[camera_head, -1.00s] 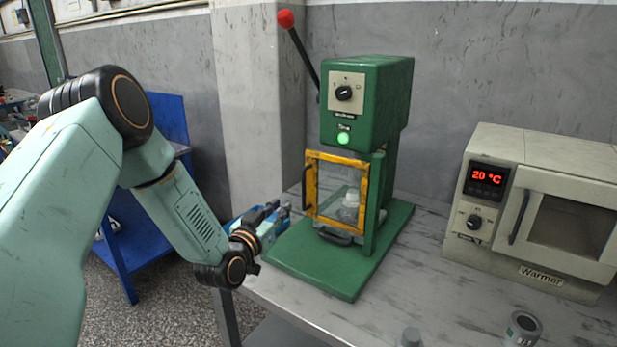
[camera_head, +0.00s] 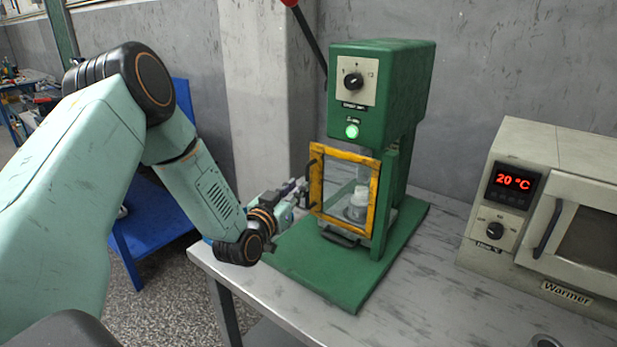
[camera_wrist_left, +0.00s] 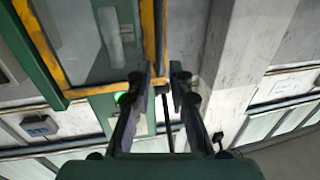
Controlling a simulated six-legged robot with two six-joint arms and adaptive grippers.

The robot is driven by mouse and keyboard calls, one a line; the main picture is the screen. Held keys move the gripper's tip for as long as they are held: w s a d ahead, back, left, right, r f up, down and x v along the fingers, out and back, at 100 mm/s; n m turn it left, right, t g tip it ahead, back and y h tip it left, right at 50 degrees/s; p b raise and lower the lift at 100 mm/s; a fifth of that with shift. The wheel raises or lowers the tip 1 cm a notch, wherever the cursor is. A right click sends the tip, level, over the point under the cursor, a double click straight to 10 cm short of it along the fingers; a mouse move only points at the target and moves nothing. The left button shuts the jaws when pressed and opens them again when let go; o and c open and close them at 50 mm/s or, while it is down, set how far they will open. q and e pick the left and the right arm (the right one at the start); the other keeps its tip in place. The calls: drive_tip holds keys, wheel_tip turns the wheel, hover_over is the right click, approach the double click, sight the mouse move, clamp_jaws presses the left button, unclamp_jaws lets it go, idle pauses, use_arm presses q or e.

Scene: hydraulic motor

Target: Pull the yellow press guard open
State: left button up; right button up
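The yellow press guard (camera_head: 376,194) is a clear-paned frame on the front of the green press (camera_head: 380,95). It looks closed. Its dark handle (camera_head: 311,184) is on the frame's left edge. My left gripper (camera_head: 300,188) is right beside this handle. In the left wrist view its two fingers (camera_wrist_left: 165,72) are apart, with a dark bar, seemingly the handle, showing in the gap; I cannot tell whether they touch it. The guard's yellow edge (camera_wrist_left: 149,35) is just left of the gap. A pale part (camera_head: 358,203) shows behind the pane. My right gripper is out of view.
The press stands on a green base plate (camera_head: 345,283) on a grey table (camera_head: 430,305). A warmer (camera_head: 550,215) reading 20 °C is at the right. A red-knobbed lever (camera_head: 308,38) rises at the press's upper left. A blue stand (camera_head: 150,222) is behind my left arm.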

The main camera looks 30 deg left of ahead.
sight(306, 178)
use_arm(q)
drive_tip(key=w, duration=0.4)
drive_tip(key=w+a, duration=0.1)
drive_tip(key=w, duration=0.1)
drive_tip(key=shift+w+f+b, duration=0.3)
drive_tip(key=shift+s+d+r, duration=0.3)
drive_tip(key=shift+r, duration=0.2)
drive_tip(key=shift+w+a+f, duration=0.25)
drive_tip(key=shift+w+f, duration=0.15)
drive_tip(key=shift+w, duration=0.05)
drive_tip(key=c, duration=0.3)
clamp_jaws()
drive_tip(key=shift+s+d+r, duration=0.15)
drive_tip(key=shift+s+r, duration=0.05)
drive_tip(key=shift+r, duration=0.05)
drive_tip(key=shift+w, duration=0.1)
drive_tip(key=shift+w, duration=0.1)
